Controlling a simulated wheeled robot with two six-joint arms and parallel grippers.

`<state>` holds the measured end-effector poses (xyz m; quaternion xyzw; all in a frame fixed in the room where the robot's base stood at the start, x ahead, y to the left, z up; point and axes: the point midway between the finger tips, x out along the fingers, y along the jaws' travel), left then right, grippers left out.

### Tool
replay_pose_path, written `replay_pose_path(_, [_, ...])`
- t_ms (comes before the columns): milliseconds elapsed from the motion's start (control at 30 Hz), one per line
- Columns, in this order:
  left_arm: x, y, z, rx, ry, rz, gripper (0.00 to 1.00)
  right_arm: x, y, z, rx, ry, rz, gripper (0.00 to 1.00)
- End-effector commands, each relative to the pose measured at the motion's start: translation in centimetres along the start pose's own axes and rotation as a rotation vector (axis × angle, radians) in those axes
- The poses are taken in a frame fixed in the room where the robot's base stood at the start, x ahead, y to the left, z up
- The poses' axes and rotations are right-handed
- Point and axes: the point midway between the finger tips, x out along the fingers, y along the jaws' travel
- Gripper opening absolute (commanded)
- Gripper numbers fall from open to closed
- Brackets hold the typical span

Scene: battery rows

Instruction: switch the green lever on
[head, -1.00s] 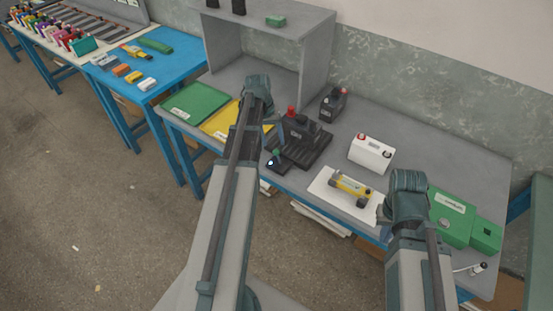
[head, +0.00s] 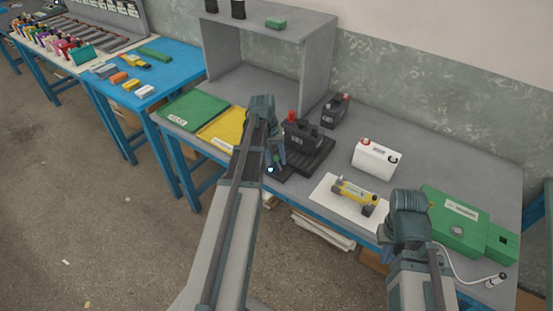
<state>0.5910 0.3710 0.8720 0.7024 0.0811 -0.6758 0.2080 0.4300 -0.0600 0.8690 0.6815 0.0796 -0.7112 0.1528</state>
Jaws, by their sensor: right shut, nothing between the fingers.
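A small dark switch base (head: 281,174) sits at the front of the black battery stand, with a small bright bluish-white light (head: 270,170) at its left end. The green lever itself cannot be made out; my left gripper covers that spot. My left gripper (head: 279,160) points down right at the switch, and I cannot tell whether it touches the lever or how far its fingers are apart. My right gripper (head: 384,236) is shut and empty, low by the table's front edge, between the white sheet and the green box, partly hidden by its own wrist.
On the grey table stand a black battery on the stand (head: 302,135), another dark battery (head: 335,110), a white battery (head: 377,160), a yellow wheeled device (head: 354,195) on a white sheet (head: 322,190) and a green box (head: 455,222). Green (head: 195,108) and yellow (head: 222,127) mats lie left.

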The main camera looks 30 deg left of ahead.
Motion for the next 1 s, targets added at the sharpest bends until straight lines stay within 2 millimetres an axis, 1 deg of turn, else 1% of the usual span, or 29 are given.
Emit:
replay_pose_path(33, [0.0,0.0,0.0,0.0,0.0,0.0,0.32,0.0,0.0,0.0,0.0,0.0,0.0,0.0])
replay_pose_path(167, [0.0,0.0,0.0,0.0,0.0,0.0,0.08,0.0,0.0,0.0,0.0,0.0,0.0,0.0])
replay_pose_path(200, [0.0,0.0,0.0,0.0,0.0,0.0,0.01,0.0,0.0,0.0,0.0,0.0,0.0,0.0])
replay_pose_path(400, [0.1,-0.1,-0.1,-0.002,-0.004,0.007,0.0,0.1,0.0,0.0,0.0,0.0,0.0,0.0])
replay_pose_path(633, [0.5,-1.0,-0.6,-0.017,-0.072,0.137,0.0,1.5,-0.1,-0.1,0.0,0.0,0.0,0.0])
replay_pose_path(733, [0.4,-1.0,-0.5,-0.017,-0.085,0.163,0.0,1.6,-0.1,-0.1,0.0,0.0,0.0,0.0])
replay_pose_path(967, [0.3,-0.9,-0.4,-0.016,-0.087,0.164,0.0,1.5,-0.1,-0.1,0.0,0.0,0.0,0.0])
replay_pose_path(1000, [0.3,-0.9,-0.4,-0.016,-0.087,0.164,0.36,1.5,-0.1,-0.1,0.0,0.0,0.0,0.0])
